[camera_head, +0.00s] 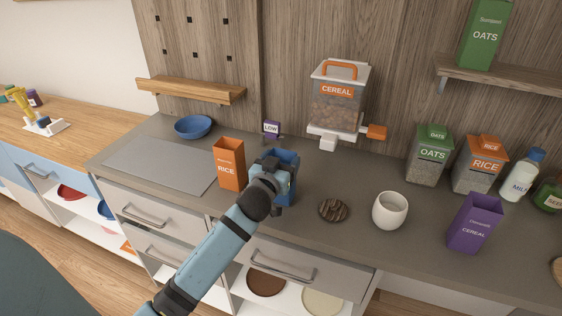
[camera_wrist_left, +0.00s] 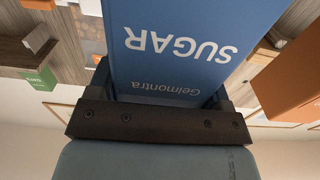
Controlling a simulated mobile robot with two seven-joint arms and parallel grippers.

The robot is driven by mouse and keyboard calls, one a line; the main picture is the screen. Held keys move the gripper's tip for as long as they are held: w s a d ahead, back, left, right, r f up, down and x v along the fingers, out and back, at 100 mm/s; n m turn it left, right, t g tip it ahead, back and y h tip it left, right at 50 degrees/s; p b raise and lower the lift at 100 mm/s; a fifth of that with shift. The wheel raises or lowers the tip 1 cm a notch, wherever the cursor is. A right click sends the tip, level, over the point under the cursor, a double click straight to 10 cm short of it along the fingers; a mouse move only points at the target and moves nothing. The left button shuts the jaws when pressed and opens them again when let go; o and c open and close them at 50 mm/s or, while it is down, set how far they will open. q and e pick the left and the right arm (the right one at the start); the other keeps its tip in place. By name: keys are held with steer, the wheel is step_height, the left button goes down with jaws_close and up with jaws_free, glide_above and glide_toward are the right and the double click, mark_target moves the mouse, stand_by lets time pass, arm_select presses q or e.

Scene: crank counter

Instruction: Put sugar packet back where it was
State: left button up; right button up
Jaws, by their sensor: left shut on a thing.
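The blue sugar packet (camera_head: 291,158) stands at the middle of the counter, right of the orange rice packet (camera_head: 229,170). My left gripper (camera_head: 275,170) is shut on it, and my gripper and arm hide much of its front. In the left wrist view the packet (camera_wrist_left: 185,45) fills the space between the fingers, its "SUGAR" lettering upside down. I cannot tell whether its base touches the counter. My right gripper is in neither view.
A cereal dispenser (camera_head: 338,98) stands behind on the right. A small "LOW" sign (camera_head: 271,128) is behind the packets. A dark striped round item (camera_head: 333,210), a white cup (camera_head: 390,210) and a purple cereal packet (camera_head: 475,225) stand to the right. A grey mat (camera_head: 160,166) lies left.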

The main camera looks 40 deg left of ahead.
arm_select(q)
steer(key=shift+f, duration=0.2)
steer(key=o, duration=1.5)
steer(key=shift+r, duration=0.1)
steer(key=shift+c, duration=0.2)
steer(key=v, duration=1.2)
steer(key=s+d+f+m+g+h, duration=0.1)
steer(key=s+d+f+g+h, duration=0.1)
steer(key=s+d+f, duration=0.3)
steer(key=s+d+f+m+g+h, duration=0.2)
steer(key=s+d+f+h, duration=0.1)
steer(key=f, duration=0.9)
steer(key=s+d+f+m+g+h, duration=0.2)
steer(key=s+d+f, duration=0.4)
steer(key=f, duration=0.3)
steer(key=shift+s+d+g+h+b, duration=0.4)
steer(key=shift+d+g, duration=0.1)
